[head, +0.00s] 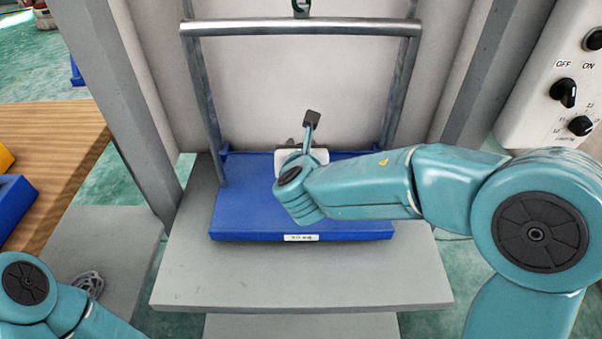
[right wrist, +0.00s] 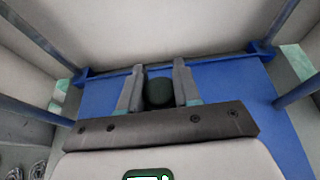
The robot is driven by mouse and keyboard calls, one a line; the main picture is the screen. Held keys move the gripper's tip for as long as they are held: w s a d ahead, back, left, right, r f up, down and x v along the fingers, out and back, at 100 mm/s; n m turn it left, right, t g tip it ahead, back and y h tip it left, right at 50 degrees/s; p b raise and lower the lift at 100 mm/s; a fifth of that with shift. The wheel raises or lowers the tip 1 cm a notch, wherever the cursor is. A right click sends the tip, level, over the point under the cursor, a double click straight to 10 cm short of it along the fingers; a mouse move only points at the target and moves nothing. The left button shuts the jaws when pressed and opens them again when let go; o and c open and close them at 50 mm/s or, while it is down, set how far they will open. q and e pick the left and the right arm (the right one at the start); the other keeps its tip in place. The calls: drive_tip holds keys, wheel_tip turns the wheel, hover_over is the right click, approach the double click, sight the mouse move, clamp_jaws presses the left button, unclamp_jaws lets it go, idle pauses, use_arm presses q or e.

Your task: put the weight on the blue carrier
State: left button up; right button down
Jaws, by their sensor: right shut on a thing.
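The blue carrier (head: 250,215) is a flat blue platform with a label on its front edge, hung in a grey metal frame. It also shows in the right wrist view (right wrist: 100,95). My right gripper (head: 291,144) is over the rear part of the carrier, mostly hidden by my arm in the head view. In the right wrist view the gripper (right wrist: 158,68) is shut on a dark round thing, apparently the weight (right wrist: 160,92). I cannot tell whether the weight touches the carrier. My left gripper is out of view.
The carrier is over a grey base plate (head: 300,285). Its metal bar (head: 300,27) and two uprights frame the back and sides. A control box with knobs (head: 560,80) is at the right. A wooden table (head: 55,130) with a blue bin (head: 12,205) is at the left.

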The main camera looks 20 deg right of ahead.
wheel_tip(320, 180, down, 6)
drive_tip(key=shift+w+r+b, duration=0.1)
drive_tip(key=shift+b, duration=0.9)
drive_tip(key=c, duration=0.8)
unclamp_jaws()
drive_tip(key=shift+s+a+r, duration=0.1)
drive_tip(key=shift+s+r, duration=0.05)
drive_tip(key=shift+s, duration=0.25)
drive_tip(key=p+v, duration=0.1)
drive_tip(key=v, duration=0.9)
drive_tip(key=shift+a, duration=0.15)
drive_tip(key=shift+s+a+r+p, duration=0.15)
drive_tip(key=shift+s+p, duration=0.15)
drive_tip(key=shift+s, duration=0.3)
